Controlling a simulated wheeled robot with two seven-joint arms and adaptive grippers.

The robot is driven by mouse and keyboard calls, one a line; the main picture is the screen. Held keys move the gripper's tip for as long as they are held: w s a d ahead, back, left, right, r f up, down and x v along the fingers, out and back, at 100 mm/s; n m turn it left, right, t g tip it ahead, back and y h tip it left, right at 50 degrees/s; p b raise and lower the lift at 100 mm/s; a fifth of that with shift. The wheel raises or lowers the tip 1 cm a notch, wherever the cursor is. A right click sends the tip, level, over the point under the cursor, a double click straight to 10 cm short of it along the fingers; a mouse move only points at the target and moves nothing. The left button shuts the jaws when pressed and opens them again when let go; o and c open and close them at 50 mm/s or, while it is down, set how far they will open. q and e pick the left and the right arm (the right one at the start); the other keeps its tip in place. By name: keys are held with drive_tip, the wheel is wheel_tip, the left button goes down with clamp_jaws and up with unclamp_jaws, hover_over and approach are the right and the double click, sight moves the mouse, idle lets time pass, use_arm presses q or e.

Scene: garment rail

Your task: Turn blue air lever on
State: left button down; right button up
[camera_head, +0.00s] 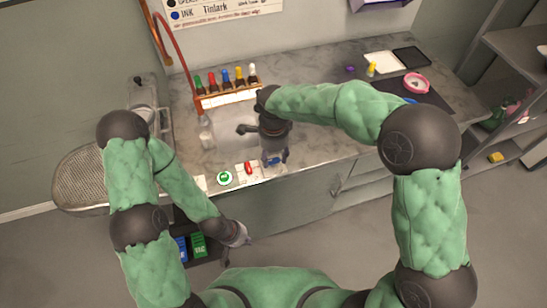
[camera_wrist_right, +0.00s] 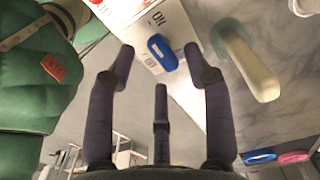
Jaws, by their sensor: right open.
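The blue air lever (camera_head: 273,162) sits on a white label plate at the front edge of the counter. In the right wrist view the blue lever (camera_wrist_right: 161,52) lies on the white plate (camera_wrist_right: 178,28), with "ON" lettering near it. My right gripper (camera_head: 276,154) is over the lever in the head view. In the wrist view its fingers (camera_wrist_right: 160,68) are open and empty, with the lever between and beyond the fingertips; I cannot tell whether they touch. My left gripper (camera_head: 240,236) hangs low in front of the counter, and its fingers are too small to read.
A red lever (camera_head: 248,168) and a green round button (camera_head: 224,178) sit left of the blue lever. A rack of coloured bottles (camera_head: 226,86) stands behind. A pale handle (camera_wrist_right: 252,65) is right of my fingers in the wrist view. The counter's right part (camera_head: 335,140) has free room.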

sight(274, 161)
wheel_tip(274, 161, up, 10)
idle(0.4)
idle(0.5)
